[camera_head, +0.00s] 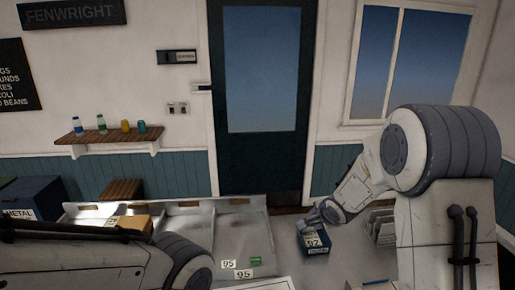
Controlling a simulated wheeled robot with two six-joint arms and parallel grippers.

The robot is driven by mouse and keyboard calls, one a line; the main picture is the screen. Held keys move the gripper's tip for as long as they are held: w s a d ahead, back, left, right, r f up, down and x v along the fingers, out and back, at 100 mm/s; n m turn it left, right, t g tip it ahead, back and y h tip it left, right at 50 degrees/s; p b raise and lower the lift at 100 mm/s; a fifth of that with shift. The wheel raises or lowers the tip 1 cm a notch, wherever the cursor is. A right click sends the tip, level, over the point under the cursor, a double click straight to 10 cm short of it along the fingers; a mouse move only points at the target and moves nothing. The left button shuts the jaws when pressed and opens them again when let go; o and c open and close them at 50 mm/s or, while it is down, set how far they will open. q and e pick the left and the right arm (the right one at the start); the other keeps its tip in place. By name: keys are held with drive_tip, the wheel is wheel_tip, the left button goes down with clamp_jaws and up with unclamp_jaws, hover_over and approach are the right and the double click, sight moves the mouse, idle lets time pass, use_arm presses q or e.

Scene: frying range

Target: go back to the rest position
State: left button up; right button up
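My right arm comes in from the right. Its gripper (318,217) points down at the top of a small dark blue box (315,242) with a white label that seems to read 62. The fingertips are small and dark here, so I cannot tell whether they grip the box or only sit by it. My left arm crosses the bottom left corner, and its gripper is out of view.
A grey metal counter with low dividers (262,228) holds number cards (228,264) and a tan box (130,222). A metal rack (382,228) stands right of the blue box. A blue METAL bin (35,197) is at left. A wall shelf (110,134) carries bottles and cups.

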drive_tip(key=s+a+r+n+g+b, duration=0.1)
drive_tip(key=s+a+n+g, duration=0.1)
drive_tip(key=s+a+n, duration=0.45)
drive_tip(key=s+a+n+g, duration=0.2)
drive_tip(key=s+n, duration=0.3)
drive_tip(key=s, duration=0.5)
drive_tip(key=s+a+n+g+b, duration=0.1)
drive_tip(key=s+a+n, duration=0.4)
drive_tip(key=s, duration=0.6)
drive_tip(key=s+a+n+g+b, duration=0.1)
drive_tip(key=s+a+n+g, duration=0.2)
drive_tip(key=s+n, duration=0.3)
drive_tip(key=s, duration=0.4)
drive_tip(key=shift+s+a+y, duration=0.2)
drive_tip(key=shift+a+y, duration=0.1)
drive_tip(key=shift+y, duration=0.1)
